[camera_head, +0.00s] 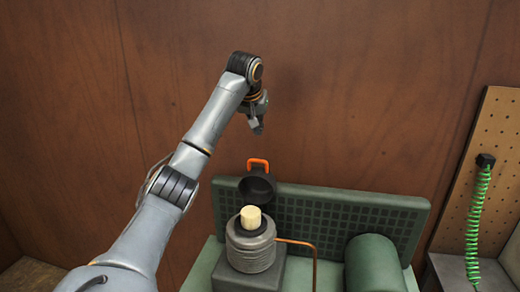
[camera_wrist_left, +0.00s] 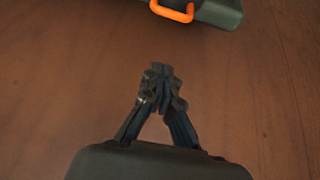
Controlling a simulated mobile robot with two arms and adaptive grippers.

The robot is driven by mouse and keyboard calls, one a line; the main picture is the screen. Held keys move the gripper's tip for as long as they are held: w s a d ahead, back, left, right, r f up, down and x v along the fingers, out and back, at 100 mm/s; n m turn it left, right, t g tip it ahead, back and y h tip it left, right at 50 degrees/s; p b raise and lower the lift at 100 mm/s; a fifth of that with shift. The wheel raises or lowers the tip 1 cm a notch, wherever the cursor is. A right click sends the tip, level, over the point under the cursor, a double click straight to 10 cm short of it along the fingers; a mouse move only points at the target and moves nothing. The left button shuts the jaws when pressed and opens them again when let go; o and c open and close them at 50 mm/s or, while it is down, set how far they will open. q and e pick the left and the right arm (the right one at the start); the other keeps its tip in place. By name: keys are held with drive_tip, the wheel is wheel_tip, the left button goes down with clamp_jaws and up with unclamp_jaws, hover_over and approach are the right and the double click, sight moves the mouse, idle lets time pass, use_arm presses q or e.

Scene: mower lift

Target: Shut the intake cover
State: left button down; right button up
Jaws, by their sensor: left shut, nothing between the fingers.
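The intake cover (camera_head: 257,187) is a dark round cap with an orange handle (camera_head: 258,162) on its top edge. In the head view it stands open, tipped up behind a pale cylindrical filter (camera_head: 251,217) on a grey ribbed housing (camera_head: 250,244). My left gripper (camera_head: 258,128) is above the cover, apart from it, with its fingers pointing down. In the left wrist view the gripper (camera_wrist_left: 160,72) has its fingertips together with nothing between them. The orange handle (camera_wrist_left: 172,12) shows there at the top edge. My right gripper is not in view.
A green grille panel (camera_head: 345,213) stands behind the housing. A green cylinder (camera_head: 374,265) and a thin copper pipe (camera_head: 314,262) are to the right. A pegboard with a green coiled hose (camera_head: 472,225) is at the far right. A brown wall is behind.

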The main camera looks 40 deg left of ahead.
use_arm(q)
drive_tip(key=p, duration=0.6)
hover_over(258, 168)
drive_tip(key=f, duration=0.8)
drive_tip(key=shift+w+a+f, duration=0.1)
drive_tip(key=shift+w+f, duration=0.1)
drive_tip(key=shift+w, duration=0.05)
drive_tip(key=shift+s+f, duration=0.15)
drive_tip(key=shift+s, duration=0.2)
drive_tip(key=shift+d+f, duration=0.1)
drive_tip(key=shift+d, duration=0.1)
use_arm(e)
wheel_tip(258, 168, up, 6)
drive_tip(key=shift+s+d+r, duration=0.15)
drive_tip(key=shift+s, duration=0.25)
